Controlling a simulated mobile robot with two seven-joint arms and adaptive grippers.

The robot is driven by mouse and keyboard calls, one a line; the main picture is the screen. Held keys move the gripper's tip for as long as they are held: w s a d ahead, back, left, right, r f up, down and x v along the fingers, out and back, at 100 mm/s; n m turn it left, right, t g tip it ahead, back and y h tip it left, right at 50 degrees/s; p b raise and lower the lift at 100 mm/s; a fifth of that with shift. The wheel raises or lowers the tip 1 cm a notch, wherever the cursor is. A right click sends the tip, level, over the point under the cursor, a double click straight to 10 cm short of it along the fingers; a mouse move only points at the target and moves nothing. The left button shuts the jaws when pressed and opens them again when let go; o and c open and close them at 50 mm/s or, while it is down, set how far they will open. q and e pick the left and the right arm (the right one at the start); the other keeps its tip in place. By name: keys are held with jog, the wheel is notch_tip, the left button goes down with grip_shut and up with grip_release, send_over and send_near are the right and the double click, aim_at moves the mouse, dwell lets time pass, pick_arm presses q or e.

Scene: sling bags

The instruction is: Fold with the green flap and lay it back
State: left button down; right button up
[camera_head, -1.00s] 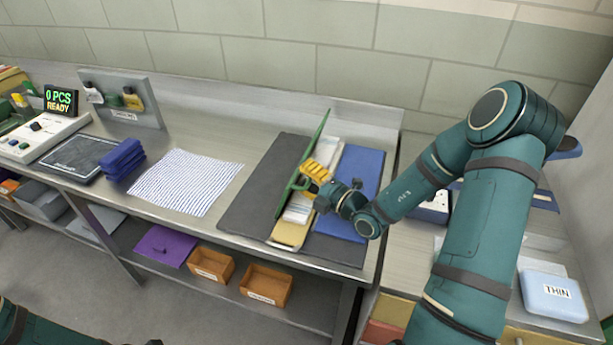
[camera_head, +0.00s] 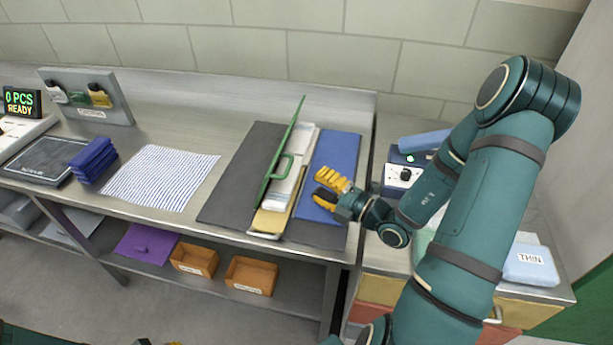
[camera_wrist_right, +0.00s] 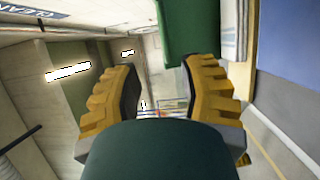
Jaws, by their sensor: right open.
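The green flap (camera_head: 277,158) stands on edge, steeply tilted, along the left side of a pale, layered stack (camera_head: 287,187) on the dark grey mat (camera_head: 240,185). A green loop handle (camera_head: 283,168) sticks out from its right face. My right gripper (camera_head: 316,187) is open and empty, right of the handle and apart from it, over the blue panel (camera_head: 335,160). In the right wrist view its two yellow fingers are spread, with a green piece (camera_wrist_right: 188,35) beyond them. Only a sliver of my left gripper shows at the bottom edge; its jaws are hidden.
A striped cloth (camera_head: 160,178) and a stack of blue folded pieces (camera_head: 92,160) lie left of the mat. A slate-like pad (camera_head: 45,160) is farther left. A box with a knob (camera_head: 403,175) and a light case marked THIN (camera_head: 530,262) stand right. Orange bins (camera_head: 250,275) sit below.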

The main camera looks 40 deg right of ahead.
jog(key=shift+s+d, duration=0.1)
jog(key=shift+s, duration=0.25)
dwell(0.3)
